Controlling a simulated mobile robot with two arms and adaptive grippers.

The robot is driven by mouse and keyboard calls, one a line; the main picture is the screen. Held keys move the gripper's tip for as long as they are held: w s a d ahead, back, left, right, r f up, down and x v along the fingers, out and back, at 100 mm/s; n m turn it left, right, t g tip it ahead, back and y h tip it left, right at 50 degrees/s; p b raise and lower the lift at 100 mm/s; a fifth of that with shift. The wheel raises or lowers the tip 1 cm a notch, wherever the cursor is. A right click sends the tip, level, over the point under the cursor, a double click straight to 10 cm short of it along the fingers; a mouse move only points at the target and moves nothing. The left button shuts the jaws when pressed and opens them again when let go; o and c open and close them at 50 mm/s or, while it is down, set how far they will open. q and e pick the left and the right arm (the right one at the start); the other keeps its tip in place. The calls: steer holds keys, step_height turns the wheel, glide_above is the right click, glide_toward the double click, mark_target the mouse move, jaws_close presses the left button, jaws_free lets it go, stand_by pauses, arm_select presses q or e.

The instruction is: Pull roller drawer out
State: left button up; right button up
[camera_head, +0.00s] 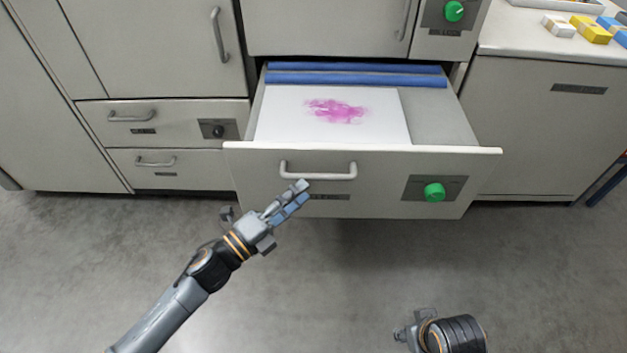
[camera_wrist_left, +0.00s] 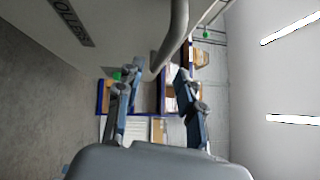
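The roller drawer (camera_head: 365,187) stands pulled out of the cabinet, showing blue bars at the back and a white sheet with a pink smear. Its pale bar handle (camera_head: 318,177) is on the left of the front, and a green knob (camera_head: 434,192) is on the right. My left gripper (camera_head: 297,193) is just in front of the handle's left part. In the left wrist view the fingers are apart, and the handle (camera_wrist_left: 177,35) reaches down toward the gap between them; contact is unclear. My right gripper (camera_head: 404,335) is low at the right, mostly hidden by its wrist.
Closed drawers (camera_head: 165,122) and a cabinet door are to the left. A counter (camera_head: 545,48) at the right holds yellow and blue boxes. Another green knob (camera_head: 453,11) is above. The grey floor (camera_head: 340,270) in front is clear.

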arm_select(q)
steer(key=v, duration=0.5)
steer(key=shift+s, duration=0.15)
